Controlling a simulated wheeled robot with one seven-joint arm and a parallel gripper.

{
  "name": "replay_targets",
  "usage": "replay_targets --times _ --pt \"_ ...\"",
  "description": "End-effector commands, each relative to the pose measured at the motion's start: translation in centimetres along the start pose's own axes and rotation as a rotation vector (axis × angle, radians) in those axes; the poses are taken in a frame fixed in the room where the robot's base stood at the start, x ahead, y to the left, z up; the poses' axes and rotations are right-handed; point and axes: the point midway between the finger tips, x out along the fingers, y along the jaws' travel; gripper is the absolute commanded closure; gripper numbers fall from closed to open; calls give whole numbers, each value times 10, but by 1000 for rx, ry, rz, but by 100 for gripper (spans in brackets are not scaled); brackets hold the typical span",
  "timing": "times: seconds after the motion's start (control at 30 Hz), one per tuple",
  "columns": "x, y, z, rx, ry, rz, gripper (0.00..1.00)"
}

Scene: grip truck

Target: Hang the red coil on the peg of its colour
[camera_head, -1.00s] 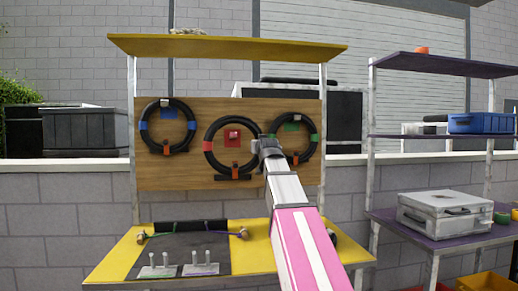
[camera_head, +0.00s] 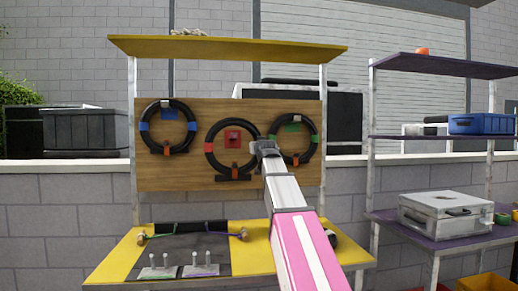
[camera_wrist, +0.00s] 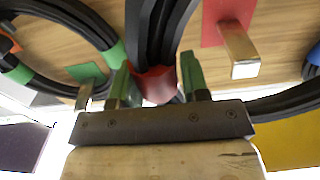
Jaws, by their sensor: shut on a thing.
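The red coil (camera_head: 213,166) is a black ring with red bands and an orange tag, in front of the wooden board in the head view. My gripper (camera_head: 264,148) is shut on its right side. In the wrist view the green fingertips (camera_wrist: 158,88) stand either side of its red band (camera_wrist: 156,82). The red peg (camera_head: 233,138), on a red plate, shows inside the ring's opening, below its top. It also shows uncovered in the wrist view (camera_wrist: 240,52). I cannot tell whether the peg tip reaches through the ring.
A blue-banded coil (camera_head: 145,140) hangs at the left of the board (camera_head: 200,183). A green-banded coil (camera_head: 312,150) hangs close to my gripper on the right. A yellow shelf (camera_head: 220,46) is above and a yellow bench (camera_head: 110,262) below. A purple rack (camera_head: 395,219) stands right.

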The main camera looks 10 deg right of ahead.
Motion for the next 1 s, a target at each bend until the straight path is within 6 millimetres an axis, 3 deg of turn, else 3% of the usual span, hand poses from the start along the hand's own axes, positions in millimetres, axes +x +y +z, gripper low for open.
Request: replay_targets --times 1.0 --pt "44 0 1 6 6 -1 100"
